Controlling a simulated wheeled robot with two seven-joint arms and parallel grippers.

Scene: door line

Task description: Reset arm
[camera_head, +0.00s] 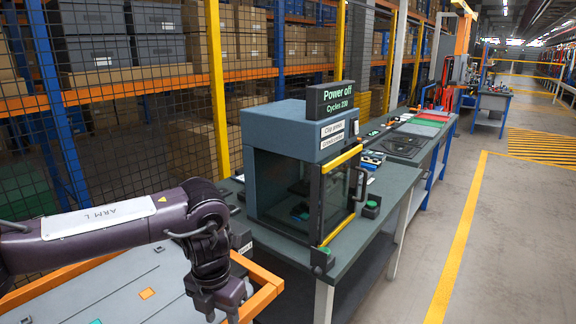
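My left arm (110,218), marked "ARM L", comes in from the left, bent at the wrist. My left gripper (228,305) points down at the bottom of the picture, over the near edge of an orange-rimmed grey surface (110,290). Its fingertips are small and partly cut off, so I cannot tell whether it is open or shut. Nothing is visibly held in it. My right arm and gripper are out of the picture.
A blue-grey press cabinet (285,135) stands on a bench (395,178), right of my gripper. Its sign (330,98) reads "Power off". Its glazed door (340,195) looks shut. The right aisle (510,220) is clear.

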